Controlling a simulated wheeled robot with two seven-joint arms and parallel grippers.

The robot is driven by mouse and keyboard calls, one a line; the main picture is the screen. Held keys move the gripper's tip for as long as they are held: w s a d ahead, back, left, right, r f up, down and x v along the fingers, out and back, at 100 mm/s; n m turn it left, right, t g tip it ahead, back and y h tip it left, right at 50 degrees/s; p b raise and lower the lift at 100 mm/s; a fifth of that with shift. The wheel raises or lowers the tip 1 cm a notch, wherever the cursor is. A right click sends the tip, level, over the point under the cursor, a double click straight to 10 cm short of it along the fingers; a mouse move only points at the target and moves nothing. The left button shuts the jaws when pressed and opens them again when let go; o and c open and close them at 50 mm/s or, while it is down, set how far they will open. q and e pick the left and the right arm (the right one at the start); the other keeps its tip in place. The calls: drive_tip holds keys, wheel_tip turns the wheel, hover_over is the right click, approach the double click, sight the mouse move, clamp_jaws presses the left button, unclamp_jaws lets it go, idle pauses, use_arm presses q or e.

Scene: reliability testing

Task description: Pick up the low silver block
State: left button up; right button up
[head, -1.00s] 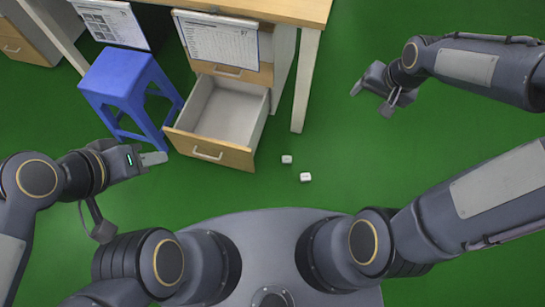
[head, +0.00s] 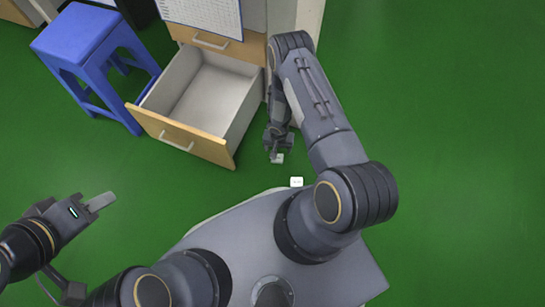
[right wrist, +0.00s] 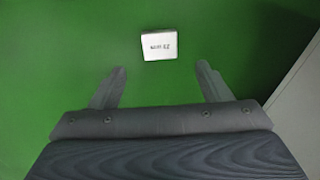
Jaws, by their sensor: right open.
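The nearer block (head: 296,182) lies close to the edge of my base. My left gripper (head: 93,244) is spread open and empty at the lower left.
The open drawer (head: 215,95) with a wooden front stands just left of my right gripper. A blue stool (head: 85,50) is at the upper left. A grey panel (right wrist: 300,105) shows at the right of the right wrist view. The floor to the right is clear.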

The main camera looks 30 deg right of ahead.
drive_tip(key=f+b, duration=0.1)
drive_tip(key=f, duration=0.1)
drive_tip(key=f+b, duration=0.1)
drive_tip(key=f, duration=0.2)
drive_tip(key=f+b, duration=0.2)
drive_tip(key=shift+w+d+f, duration=0.15)
drive_tip(key=shift+w+f, duration=0.1)
drive_tip(key=c, duration=1.1)
drive_tip(key=shift+r, duration=0.15)
